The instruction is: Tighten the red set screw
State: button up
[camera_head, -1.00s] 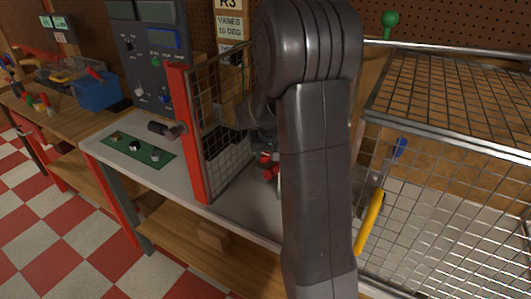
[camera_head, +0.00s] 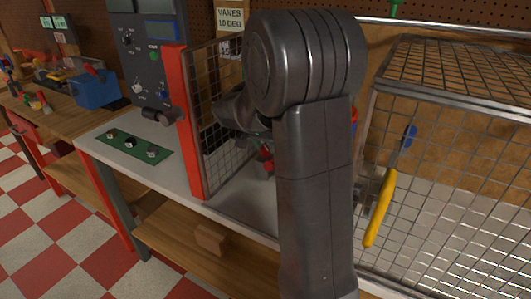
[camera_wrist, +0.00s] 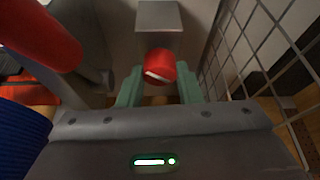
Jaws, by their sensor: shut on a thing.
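The red set screw (camera_wrist: 160,66) shows in the wrist view as a round red head with a pale slot-like mark, in front of a grey block (camera_wrist: 158,16). My gripper (camera_wrist: 160,88) has its two green fingers on either side of the red head and is shut on it. In the head view a small red part (camera_head: 266,161) shows behind the mesh guard, beside my arm; I cannot tell if it is the same screw.
A red-framed mesh guard (camera_head: 190,125) stands left of my arm, and mesh (camera_wrist: 255,45) is close at the gripper's right. A large red part (camera_wrist: 40,30) and a blue ribbed part (camera_wrist: 20,135) crowd its left. A wire cage (camera_head: 460,150) with a yellow handle (camera_head: 380,208) stands right.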

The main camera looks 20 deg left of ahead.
jog(key=shift+a+m+h+b, duration=0.1)
jog(key=shift+m+h+b, duration=0.35)
jog(key=shift+m, duration=0.75)
jog(key=o, duration=1)
jog(key=shift+c, duration=0.2)
jog(key=shift+r, duration=0.1)
jog(key=p+v, duration=0.7)
jog(key=v, duration=0.6)
jog(key=shift+r, duration=0.4)
